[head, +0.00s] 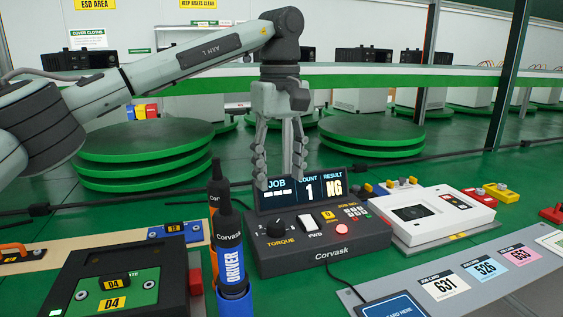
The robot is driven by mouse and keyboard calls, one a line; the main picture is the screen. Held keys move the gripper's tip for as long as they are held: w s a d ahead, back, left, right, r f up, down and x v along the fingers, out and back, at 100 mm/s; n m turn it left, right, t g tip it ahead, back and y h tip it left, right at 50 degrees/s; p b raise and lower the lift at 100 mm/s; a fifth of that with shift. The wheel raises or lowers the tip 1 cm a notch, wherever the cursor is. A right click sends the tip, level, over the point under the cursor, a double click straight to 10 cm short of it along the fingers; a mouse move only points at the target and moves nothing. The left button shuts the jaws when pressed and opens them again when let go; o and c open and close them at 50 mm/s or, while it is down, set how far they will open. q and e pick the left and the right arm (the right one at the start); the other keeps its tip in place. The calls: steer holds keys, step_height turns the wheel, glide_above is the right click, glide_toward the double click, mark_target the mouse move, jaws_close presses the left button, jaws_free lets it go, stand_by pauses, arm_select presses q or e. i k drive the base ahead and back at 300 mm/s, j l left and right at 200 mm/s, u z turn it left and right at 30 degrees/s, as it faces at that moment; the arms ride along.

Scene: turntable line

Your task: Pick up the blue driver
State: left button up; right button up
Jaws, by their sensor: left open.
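The blue driver (233,264) stands upright at the bottom centre, with a black upper body marked Corvask and a blue sleeve marked DRIVER. Its lower end is cut off by the frame edge. A second, mostly black driver (216,185) with an orange band stands just behind it, partly hidden. My left gripper (280,182) points down with its fingers apart and nothing between them. It is up and to the right of the blue driver, apart from it, and its fingertips overlap the display in the picture. My right gripper is not in view.
The Corvask torque controller (322,247) with its lit display (312,190) stands right of the drivers. A fixture with a green D4 plate (140,280) is at left. A white device (431,212) and a rail with job cards (443,288) are at right.

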mark_target(232, 280)
steer(key=k+l, duration=0.2)
steer(key=k, duration=0.25)
steer(key=k+l, duration=0.25)
steer(key=k, duration=0.2)
steer(key=k+l, duration=0.2)
steer(key=k, duration=0.2)
